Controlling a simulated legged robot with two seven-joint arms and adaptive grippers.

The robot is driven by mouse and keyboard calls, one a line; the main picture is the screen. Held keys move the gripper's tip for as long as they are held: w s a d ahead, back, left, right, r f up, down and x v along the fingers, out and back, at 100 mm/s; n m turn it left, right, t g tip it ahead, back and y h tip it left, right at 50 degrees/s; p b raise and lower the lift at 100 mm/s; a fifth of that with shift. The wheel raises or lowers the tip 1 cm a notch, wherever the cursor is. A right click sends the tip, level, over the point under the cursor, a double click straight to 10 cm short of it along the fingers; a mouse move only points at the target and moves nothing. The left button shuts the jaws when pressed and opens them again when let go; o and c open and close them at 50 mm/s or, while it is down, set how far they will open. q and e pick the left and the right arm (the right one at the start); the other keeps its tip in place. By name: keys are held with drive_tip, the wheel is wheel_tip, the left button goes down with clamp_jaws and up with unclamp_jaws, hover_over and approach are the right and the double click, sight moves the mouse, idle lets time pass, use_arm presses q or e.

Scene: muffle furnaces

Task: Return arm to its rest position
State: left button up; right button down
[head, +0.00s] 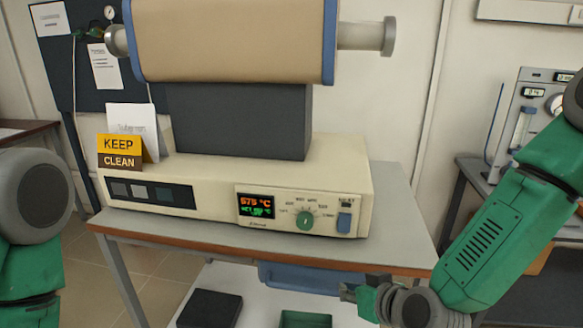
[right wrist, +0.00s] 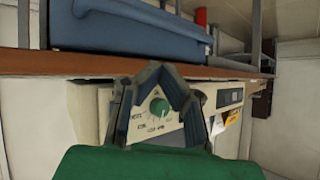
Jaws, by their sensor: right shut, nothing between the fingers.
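My right arm comes in from the right in the head view, bent down at the elbow. My right gripper (head: 352,292) is in front of the table's front edge, below the control panel, apart from it. In the right wrist view the two dark fingers (right wrist: 166,72) meet at their tips with nothing held between them. The green dial (right wrist: 158,106) shows behind the gap between the fingers. In the head view the same dial (head: 305,221) sits on the beige controller (head: 225,222). Only a left arm joint shows at the left edge; the left gripper is out of view.
A tan tube furnace (head: 235,40) stands on the controller, with a lit display (head: 256,206) and a blue rocker switch (head: 344,222). A KEEP CLEAN sign (head: 120,151) is at its left. The table (head: 400,215) has a blue box (head: 310,279) beneath. A gas panel (head: 525,110) stands right.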

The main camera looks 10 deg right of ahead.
drive_tip(key=s+d+f+g+h, duration=0.1)
drive_tip(key=s+d+f+g, duration=0.15)
drive_tip(key=s+f, duration=0.5)
drive_tip(key=s+d+f+g+h, duration=0.1)
drive_tip(key=s+d+f+g, duration=0.15)
drive_tip(key=s+f, duration=0.45)
drive_tip(key=s+d+f+g+h, duration=0.1)
drive_tip(key=s+d+g, duration=0.1)
drive_tip(key=s, duration=0.5)
drive_tip(key=s+d+f+m+g+h, duration=0.1)
drive_tip(key=s+d+g, duration=0.1)
drive_tip(key=s+d, duration=0.3)
drive_tip(key=s, duration=0.3)
drive_tip(key=shift+f+m+g, duration=0.3)
drive_tip(key=shift+f+g, duration=0.1)
drive_tip(key=shift+w+a, duration=0.1)
